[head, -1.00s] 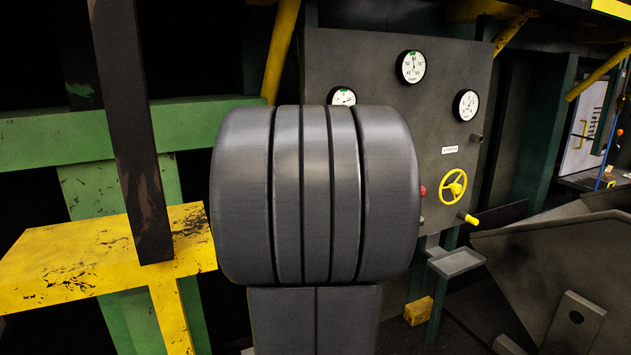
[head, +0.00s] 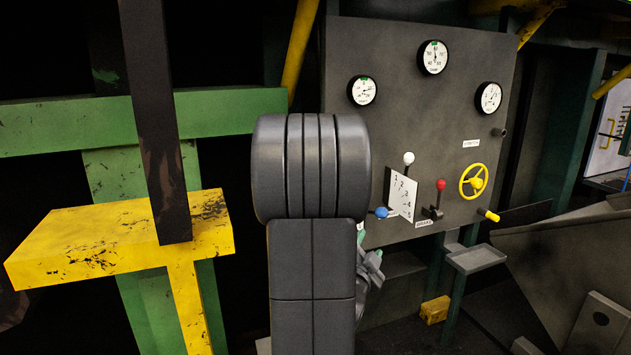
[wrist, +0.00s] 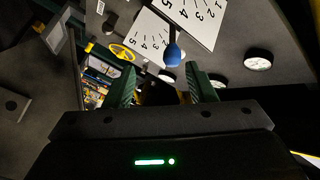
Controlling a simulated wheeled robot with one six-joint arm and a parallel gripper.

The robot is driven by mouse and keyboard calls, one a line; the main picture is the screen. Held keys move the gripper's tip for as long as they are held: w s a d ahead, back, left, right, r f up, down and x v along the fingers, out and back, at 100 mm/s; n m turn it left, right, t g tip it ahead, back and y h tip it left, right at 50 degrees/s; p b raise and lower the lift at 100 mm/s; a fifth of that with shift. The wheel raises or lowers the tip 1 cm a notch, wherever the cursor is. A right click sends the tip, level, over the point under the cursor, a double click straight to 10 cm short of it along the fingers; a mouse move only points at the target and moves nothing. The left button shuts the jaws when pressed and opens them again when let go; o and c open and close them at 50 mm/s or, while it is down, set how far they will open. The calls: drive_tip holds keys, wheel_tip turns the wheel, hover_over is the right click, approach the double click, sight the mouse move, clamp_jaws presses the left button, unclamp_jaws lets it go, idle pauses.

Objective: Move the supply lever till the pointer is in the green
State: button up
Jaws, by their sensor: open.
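A grey panel (head: 400,50) carries a blue-knobbed lever (head: 381,212), a white-knobbed lever (head: 408,158) and a red-knobbed lever (head: 440,184). I cannot read which one is the supply lever. Three round gauges sit above: left (head: 363,91), middle (head: 433,57) and right (head: 488,98). The left and middle ones show a small green mark at the top; their pointers are too small to read surely. My gripper (wrist: 161,78) is open and empty, with the blue knob (wrist: 173,54) just beyond and between its fingertips in the wrist view. In the head view my arm mostly hides the gripper.
White numbered scale plates (head: 401,194) stand out beside the levers. A yellow handwheel (head: 473,181) and a yellow handle (head: 488,215) are to the right. A small grey tray (head: 476,258) juts out below. A yellow beam (head: 120,240) and dark post (head: 155,120) stand at left.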

sight(383, 208)
drive_tip(key=w+d+r+p, duration=0.1)
drive_tip(key=w+d, duration=0.1)
drive_tip(key=w, duration=0.2)
drive_tip(key=w+d+r+m+h+p, duration=0.1)
drive_tip(key=w+d+r, duration=0.1)
drive_tip(key=w, duration=0.2)
drive_tip(key=w+d+r+t+h+p, duration=0.1)
drive_tip(key=w+d, duration=0.1)
drive_tip(key=w, duration=0.2)
drive_tip(key=shift+w+r+m, duration=0.2)
drive_tip(key=shift+w+m, duration=0.1)
drive_tip(key=shift+w, duration=0.05)
drive_tip(key=shift+w+a+r+n+y+p, duration=0.25)
drive_tip(key=shift+w+r+n+y+p, duration=0.1)
drive_tip(key=shift+r+n, duration=0.2)
drive_tip(key=shift+s, duration=0.1)
